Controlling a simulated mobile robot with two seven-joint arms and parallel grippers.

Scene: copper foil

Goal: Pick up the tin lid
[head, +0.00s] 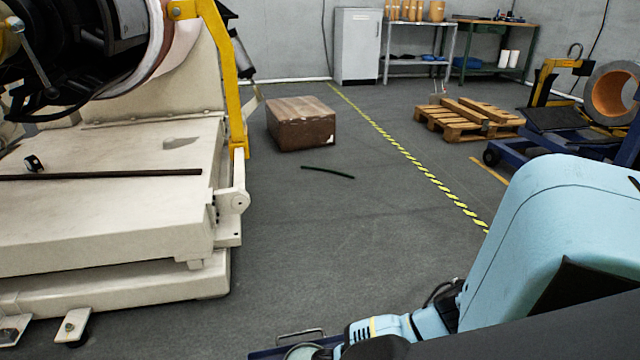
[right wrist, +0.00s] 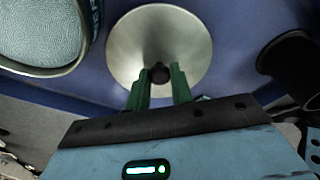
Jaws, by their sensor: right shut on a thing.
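The tin lid (right wrist: 190,32) is a round, shiny metal disc with a dark knob (right wrist: 158,73) near its middle, seen in the right wrist view. My right gripper (right wrist: 158,80) has its two green fingers on either side of the knob and is shut on it. I cannot tell whether the lid rests on the blue surface beneath or hangs just above it. In the head view my right arm reaches to the bottom edge, and the gripper itself is hidden. My left gripper is in neither view.
A round container with a pale teal, textured inside (right wrist: 40,30) stands left of the lid on a blue surface (right wrist: 245,75). A black cylindrical thing (right wrist: 294,60) is at the right. In the head view, a brown box (head: 300,125) sits on open grey floor beside a white machine (head: 110,215).

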